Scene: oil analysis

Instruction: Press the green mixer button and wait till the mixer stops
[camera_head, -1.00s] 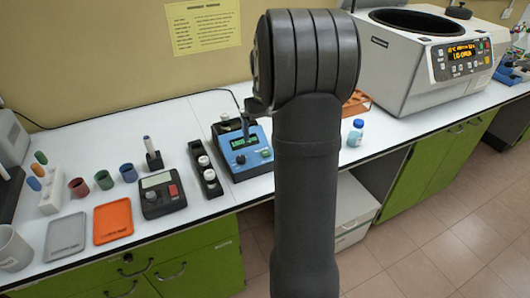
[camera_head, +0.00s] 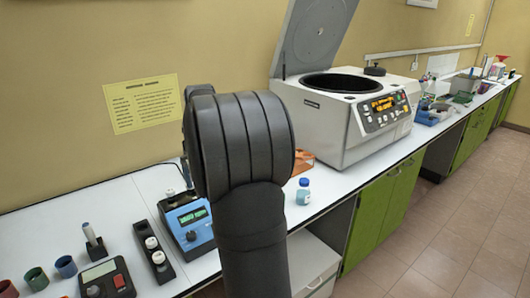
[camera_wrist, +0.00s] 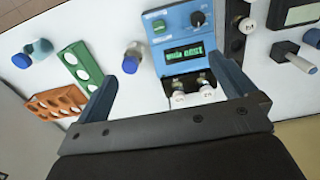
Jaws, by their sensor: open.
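The blue mixer (camera_wrist: 178,30) lies between and beyond the fingers of my gripper (camera_wrist: 164,70) in the wrist view. My gripper is open and empty, with fingers apart. I cannot tell whether the mixer is running.
A black vial rack (camera_head: 152,250) stands left of the mixer. A blue-capped bottle (camera_head: 303,191) and an orange rack (camera_wrist: 58,101) are on its other side, with a green rack (camera_wrist: 80,66). A centrifuge (camera_head: 348,110) with raised lid stands further right.

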